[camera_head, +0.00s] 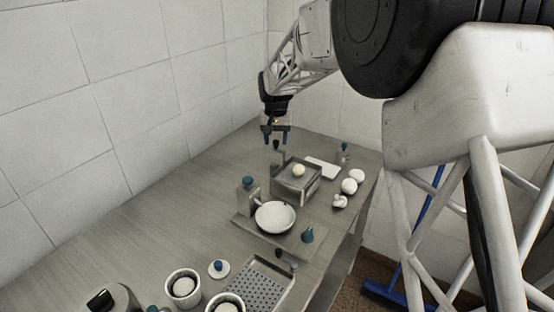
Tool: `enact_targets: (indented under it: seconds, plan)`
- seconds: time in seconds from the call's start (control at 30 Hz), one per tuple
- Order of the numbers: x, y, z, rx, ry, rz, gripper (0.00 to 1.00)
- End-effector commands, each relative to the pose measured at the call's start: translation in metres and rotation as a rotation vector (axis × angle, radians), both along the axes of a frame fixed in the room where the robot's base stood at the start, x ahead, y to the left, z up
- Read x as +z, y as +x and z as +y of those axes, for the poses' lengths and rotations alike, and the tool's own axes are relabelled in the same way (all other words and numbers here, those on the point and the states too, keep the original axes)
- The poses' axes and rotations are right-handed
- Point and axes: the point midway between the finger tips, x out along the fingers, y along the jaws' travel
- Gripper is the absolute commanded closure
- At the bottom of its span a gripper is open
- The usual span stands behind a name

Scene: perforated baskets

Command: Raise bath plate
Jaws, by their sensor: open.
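A grey metal box, likely the bath (303,193), stands towards the far end of the table. An upright grey strip with a dark knob (277,145) rises at its back left side, and a pale round ball (298,170) sits at its top. I cannot tell which part is the bath plate; the inside of the box is mostly hidden. My gripper (275,141) points down above the box's back left, with its blue-tipped fingers apart at the dark knob. It is open and holds nothing; I cannot tell whether it touches the knob.
A perforated tray (262,284) and white cups (183,288) are nearer. White balls (349,186) lie right. The table's left side is clear.

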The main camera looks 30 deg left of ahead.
Motion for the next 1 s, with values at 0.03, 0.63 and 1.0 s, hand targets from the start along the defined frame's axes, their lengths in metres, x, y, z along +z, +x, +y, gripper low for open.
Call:
enact_targets:
  seconds: [0.03, 0.63, 1.0]
  plan:
    - [0.003, 0.000, 0.000, 0.000, 0.001, -0.001, 0.51]
    - [0.037, 0.000, 0.000, 0.000, 0.001, -0.002, 0.51]
    - [0.050, 0.000, 0.000, 0.000, 0.001, -0.001, 0.51]
